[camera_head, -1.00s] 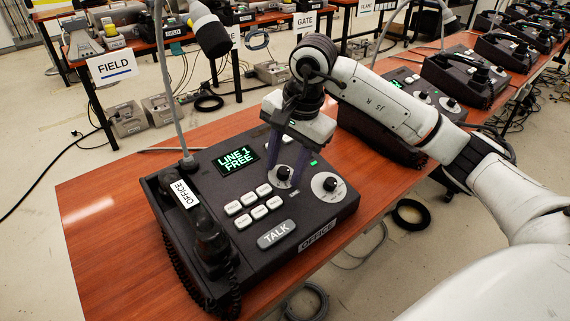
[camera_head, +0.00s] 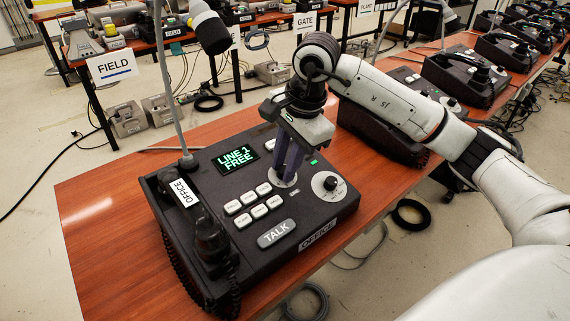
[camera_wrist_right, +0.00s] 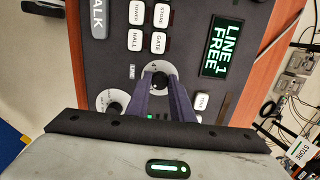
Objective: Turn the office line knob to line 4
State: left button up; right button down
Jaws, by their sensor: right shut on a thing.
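The dark office phone console (camera_head: 190,266) sits on a wooden desk, with its display (camera_head: 236,158) reading LINE 1 FREE. Two knobs on pale round dials are on its top. My right gripper (camera_head: 286,172) reaches down onto the one nearer the display, the office line knob (camera_head: 283,183). In the right wrist view my right gripper (camera_wrist_right: 161,84) has its two purple fingers on either side of this knob (camera_wrist_right: 156,70), closed on it. The fingers partly cover the dial, so its pointer and marks are not readable. My left gripper is not in view.
A second knob (camera_head: 330,183) is close to the right of the gripper. Pale page buttons (camera_head: 258,211), a TALK button (camera_head: 276,234) and a handset (camera_head: 208,240) share the console. Another console stands behind my right arm. The desk's left part is bare.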

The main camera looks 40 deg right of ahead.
jog(key=m, duration=0.5)
jog(key=shift+m+b, duration=0.3)
jog(key=shift+b, duration=0.1)
jog(key=m, duration=0.5)
jog(key=shift+m+t+b, duration=0.3)
jog(key=shift+b, duration=0.1)
jog(key=m, duration=0.5)
jog(key=shift+t+b, duration=0.3)
jog(key=shift+d+m+h, duration=0.1)
jog(key=shift+m+h, duration=0.2)
jog(key=shift+m, duration=2)
jog(key=c, duration=1.5)
grip_release()
jog(key=shift+c, duration=0.2)
